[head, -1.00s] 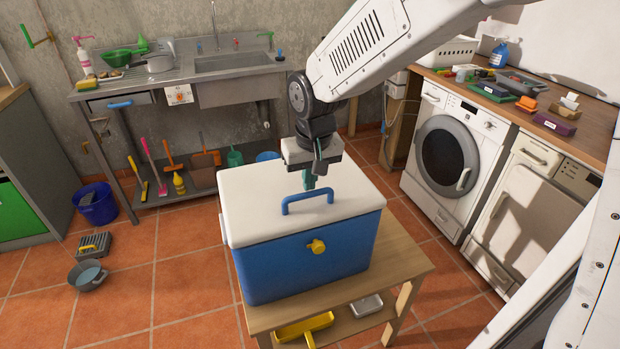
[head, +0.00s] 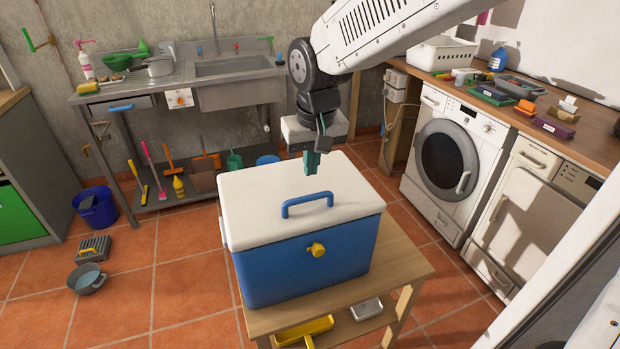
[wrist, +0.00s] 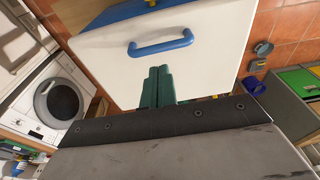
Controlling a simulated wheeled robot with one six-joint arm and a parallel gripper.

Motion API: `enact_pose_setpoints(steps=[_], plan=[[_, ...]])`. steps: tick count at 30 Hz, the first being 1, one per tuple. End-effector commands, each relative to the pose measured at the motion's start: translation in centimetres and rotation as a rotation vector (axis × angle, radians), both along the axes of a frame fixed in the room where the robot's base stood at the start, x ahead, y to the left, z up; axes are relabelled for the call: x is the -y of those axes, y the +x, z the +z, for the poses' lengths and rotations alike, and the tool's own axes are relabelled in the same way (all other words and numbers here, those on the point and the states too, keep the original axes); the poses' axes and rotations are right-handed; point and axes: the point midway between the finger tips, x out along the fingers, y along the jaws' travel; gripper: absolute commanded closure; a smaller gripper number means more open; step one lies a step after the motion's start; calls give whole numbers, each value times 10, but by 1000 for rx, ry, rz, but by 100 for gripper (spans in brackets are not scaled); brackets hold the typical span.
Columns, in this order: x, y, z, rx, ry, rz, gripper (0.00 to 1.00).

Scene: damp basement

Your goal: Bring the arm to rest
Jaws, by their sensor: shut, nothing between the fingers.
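My gripper (head: 311,163) hangs from my arm above the back part of the cooler's white lid, with its green fingers together and nothing between them. In the wrist view my shut fingers (wrist: 158,84) point toward the lid, near the blue handle (wrist: 160,47). The blue cooler (head: 310,272) has its white lid (head: 250,195) closed, with a blue handle (head: 307,202) on top and a yellow knob (head: 317,250) on the front. My fingertips are apart from the handle, a little above and behind it.
The cooler stands on a wooden table (head: 405,265) with a yellow tray (head: 305,330) on its lower shelf. A steel sink bench (head: 230,90) is behind at left. A washing machine (head: 447,160) and a wooden counter (head: 590,130) are at right. Open tiled floor lies at left.

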Motion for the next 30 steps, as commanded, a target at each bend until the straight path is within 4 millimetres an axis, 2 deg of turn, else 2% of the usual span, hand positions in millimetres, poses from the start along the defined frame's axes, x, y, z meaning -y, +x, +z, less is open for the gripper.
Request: enact_pose_setpoints(steps=[1,3,10,15,17,19,20,26,30], plan=[[1,-2,14,5,2,0,100],[2,-5,30,4,2,-1,100],[6,-12,68,2,1,-2,100],[7,-16,79,-5,-4,11,100],[11,-23,74,-30,-19,26,100],[18,-38,63,-66,-38,45,100],[25,-47,61,-80,-45,51,100],[96,-115,59,-136,-64,19,100],[146,-168,56,-149,-60,-43,100]])
